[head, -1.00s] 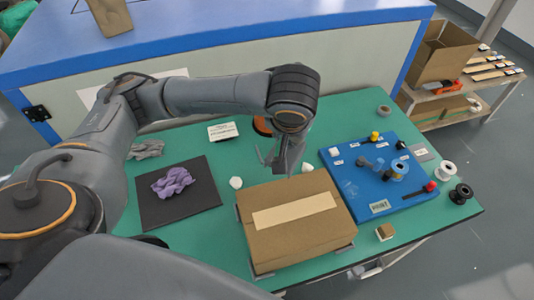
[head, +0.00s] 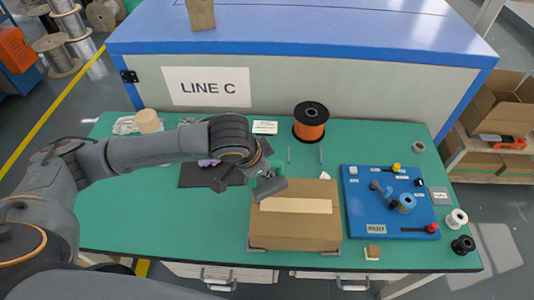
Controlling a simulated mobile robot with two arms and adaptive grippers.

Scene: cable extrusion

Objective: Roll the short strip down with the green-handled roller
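A closed brown cardboard box (head: 290,235) stands at the table's front middle. A pale tan strip (head: 296,206) lies across its top, left to right. My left gripper (head: 262,182) is low at the box's back left corner, just left of the strip's left end. A grey, blunt part and a bit of green show at its fingers. I cannot tell whether the green is a roller handle or the table behind, nor whether the fingers are shut. No green-handled roller can be made out clearly. My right gripper is out of view.
A blue board (head: 358,212) with small fittings lies right of the box. Black and white spools (head: 456,218) stand at the right edge. An orange spool (head: 310,120) stands behind. A dark mat (head: 195,175) lies left, partly behind my arm. The table's front left is clear.

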